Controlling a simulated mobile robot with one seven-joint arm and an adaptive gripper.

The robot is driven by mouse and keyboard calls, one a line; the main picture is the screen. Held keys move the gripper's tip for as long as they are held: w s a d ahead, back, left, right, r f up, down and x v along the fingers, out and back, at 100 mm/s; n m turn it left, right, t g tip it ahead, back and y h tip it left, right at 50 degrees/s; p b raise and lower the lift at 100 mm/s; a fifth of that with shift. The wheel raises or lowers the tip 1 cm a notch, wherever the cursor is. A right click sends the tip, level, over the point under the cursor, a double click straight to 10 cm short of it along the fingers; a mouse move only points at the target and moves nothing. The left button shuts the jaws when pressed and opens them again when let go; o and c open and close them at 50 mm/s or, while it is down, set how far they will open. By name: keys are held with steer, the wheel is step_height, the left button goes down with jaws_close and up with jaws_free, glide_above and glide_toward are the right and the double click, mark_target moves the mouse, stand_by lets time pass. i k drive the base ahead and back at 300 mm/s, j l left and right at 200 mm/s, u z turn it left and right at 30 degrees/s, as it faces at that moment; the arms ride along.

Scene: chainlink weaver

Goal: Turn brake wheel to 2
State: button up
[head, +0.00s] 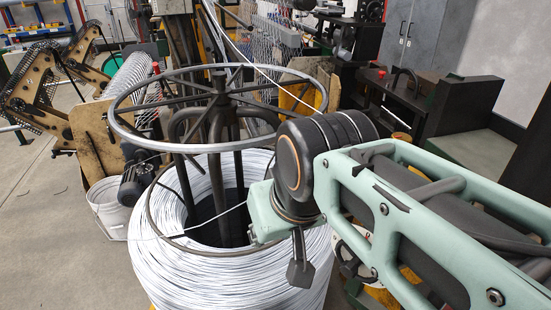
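A pale round disc (354,243) with a small red mark shows low in the middle, right of the white wire coil. It may be the brake wheel or its dial, but my arm covers much of it and no number can be read clearly. My arm reaches in from the right, its wrist bent down in front of the coil. A dark paddle-shaped part below the wrist, perhaps of my gripper (301,271), hangs left of the disc. Two fingertips cannot be made out, nor whether anything is touched or held.
A large coil of white wire (171,262) stands close in front, with a grey spoked ring (122,133) above it. A white bucket (108,207) and brown-sided machinery (97,142) stand left. A dark machine stands behind my arm. Open floor (38,235) lies at far left.

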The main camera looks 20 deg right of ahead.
mark_target(349, 269)
steer(key=z, duration=1)
steer(key=k+l+z, duration=0.2)
steer(key=k, duration=0.05)
